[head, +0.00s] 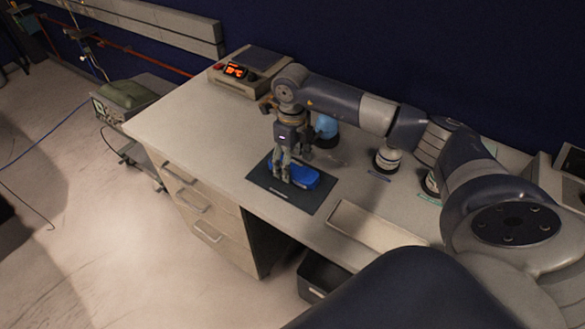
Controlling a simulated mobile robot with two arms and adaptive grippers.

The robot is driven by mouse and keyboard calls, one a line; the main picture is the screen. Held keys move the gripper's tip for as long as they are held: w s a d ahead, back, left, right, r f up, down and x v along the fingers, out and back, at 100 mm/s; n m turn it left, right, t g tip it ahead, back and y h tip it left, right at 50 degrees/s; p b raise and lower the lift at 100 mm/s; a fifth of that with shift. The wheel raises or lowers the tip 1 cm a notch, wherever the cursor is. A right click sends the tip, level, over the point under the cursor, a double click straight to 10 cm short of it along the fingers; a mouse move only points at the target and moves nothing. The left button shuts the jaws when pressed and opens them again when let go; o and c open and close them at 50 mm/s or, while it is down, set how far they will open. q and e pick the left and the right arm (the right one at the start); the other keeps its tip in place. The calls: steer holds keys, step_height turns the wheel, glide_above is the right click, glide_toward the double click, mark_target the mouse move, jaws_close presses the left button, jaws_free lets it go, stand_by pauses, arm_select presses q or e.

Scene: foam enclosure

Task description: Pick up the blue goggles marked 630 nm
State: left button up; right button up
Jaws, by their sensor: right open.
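The blue goggles (305,177) lie on a dark mat (304,198) on the bench. Any 630 nm marking is too small to read. My right gripper (284,176) points down over the left part of the goggles. Its fingers are open and reach down to about the goggles' level, hiding part of them. I cannot tell whether the fingers touch the goggles. My left gripper is not in view.
The bench (170,115) is clear left of the mat. A device with a red display (236,70) stands at the back. A light blue object (326,127) sits behind the gripper. A jar (387,160) and an empty shallow tray (375,228) are on the right.

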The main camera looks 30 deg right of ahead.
step_height(320, 180, down, 2)
steer(key=shift+s+p, duration=0.15)
steer(key=shift+p, duration=0.15)
steer(key=shift+f, duration=0.45)
steer(key=shift+c, duration=0.5)
steer(key=c, duration=0.9)
steer(key=shift+c, duration=0.8)
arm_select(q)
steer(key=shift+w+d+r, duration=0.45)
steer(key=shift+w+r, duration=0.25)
